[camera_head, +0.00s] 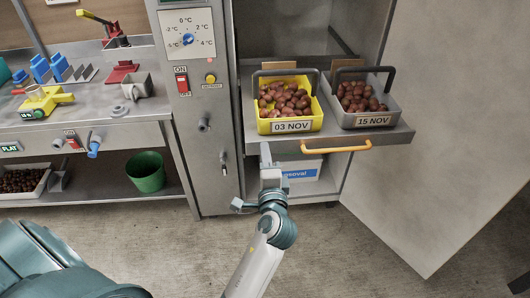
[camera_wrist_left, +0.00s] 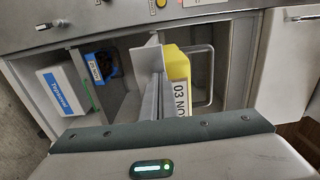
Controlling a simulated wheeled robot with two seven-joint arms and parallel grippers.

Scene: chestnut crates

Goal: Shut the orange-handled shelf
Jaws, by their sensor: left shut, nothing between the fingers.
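The orange-handled shelf (camera_head: 400,135) is pulled out of the open cabinet. Its orange handle (camera_head: 337,147) runs along the front edge. It carries a yellow crate (camera_head: 290,127) labelled 03 NOV and a grey crate (camera_head: 372,121) labelled 15 NOV, both full of chestnuts. My left gripper (camera_head: 266,152) is shut and empty at the shelf's front, left of the handle and below the yellow crate. In the left wrist view its fingers show beside the yellow crate (camera_wrist_left: 178,62). I cannot tell whether they touch the shelf. My right gripper is not in view.
The cabinet door (camera_head: 440,140) stands wide open at the right. A white box (camera_head: 303,172) with a blue label sits below the shelf. The control panel (camera_head: 200,130) and a workbench (camera_head: 75,115) with a green bucket (camera_head: 147,172) underneath are left. Floor in front is clear.

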